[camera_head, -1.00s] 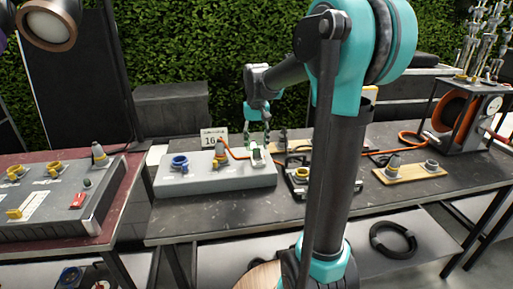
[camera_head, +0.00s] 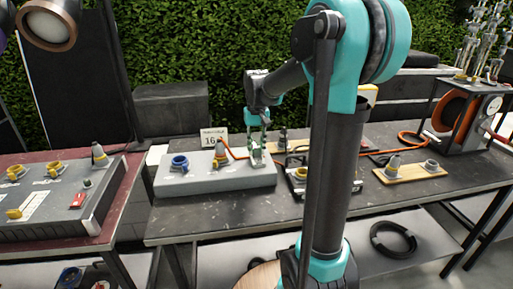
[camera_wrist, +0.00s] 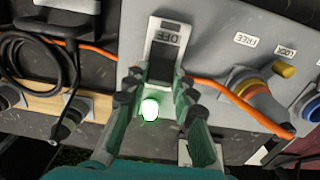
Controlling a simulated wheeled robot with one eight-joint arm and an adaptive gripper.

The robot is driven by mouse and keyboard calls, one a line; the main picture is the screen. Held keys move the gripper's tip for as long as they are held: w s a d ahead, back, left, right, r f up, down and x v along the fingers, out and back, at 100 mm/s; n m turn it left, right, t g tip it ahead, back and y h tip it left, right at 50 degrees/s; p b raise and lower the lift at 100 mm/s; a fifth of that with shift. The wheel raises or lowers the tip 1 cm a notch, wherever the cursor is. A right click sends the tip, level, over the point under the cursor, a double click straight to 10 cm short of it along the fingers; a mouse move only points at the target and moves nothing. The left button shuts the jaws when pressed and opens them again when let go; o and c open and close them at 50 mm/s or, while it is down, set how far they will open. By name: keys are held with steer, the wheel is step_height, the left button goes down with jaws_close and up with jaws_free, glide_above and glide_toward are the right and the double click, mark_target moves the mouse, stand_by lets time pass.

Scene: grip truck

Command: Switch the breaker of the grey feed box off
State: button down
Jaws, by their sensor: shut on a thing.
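The grey feed box (camera_head: 205,183) stands on the dark table. Its breaker is near the right end of the top, mostly hidden by my fingers in the head view. In the wrist view the breaker's white plate (camera_wrist: 153,40) carries the label OFF, with a dark lever (camera_wrist: 161,68) below it. My gripper (camera_wrist: 159,84) is shut on the lever, a green finger on either side; it also shows over the box in the head view (camera_head: 257,162). A bright green-white light (camera_wrist: 150,110) glows between the fingers.
A blue socket (camera_head: 180,163) and a grey plug with an orange cable (camera_head: 221,158) are on the box, left of my gripper. A 16 sign (camera_head: 212,139) stands behind. A wooden board (camera_head: 411,174) with connectors lies to the right. The table front is clear.

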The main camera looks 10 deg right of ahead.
mark_target(257, 155)
steer(key=shift+s, duration=0.1)
steer(key=s+t, duration=0.1)
steer(key=t, duration=0.1)
steer(key=s+t, duration=0.1)
steer(key=t, duration=0.2)
steer(key=shift+s, duration=0.1)
steer(key=t, duration=0.1)
steer(key=s+t, duration=0.1)
steer(key=shift+f+t, duration=0.1)
steer(key=shift+t, duration=0.2)
steer(key=shift+s+f+t, duration=0.15)
steer(key=shift+s+t, duration=0.15)
steer(key=shift+t, duration=0.6)
steer(key=shift+s+f+t, duration=0.15)
steer(key=shift+s+t, duration=0.1)
steer(key=shift+t, duration=0.65)
steer(key=c, duration=1.2)
jaws_free()
steer(key=shift+s, duration=0.1)
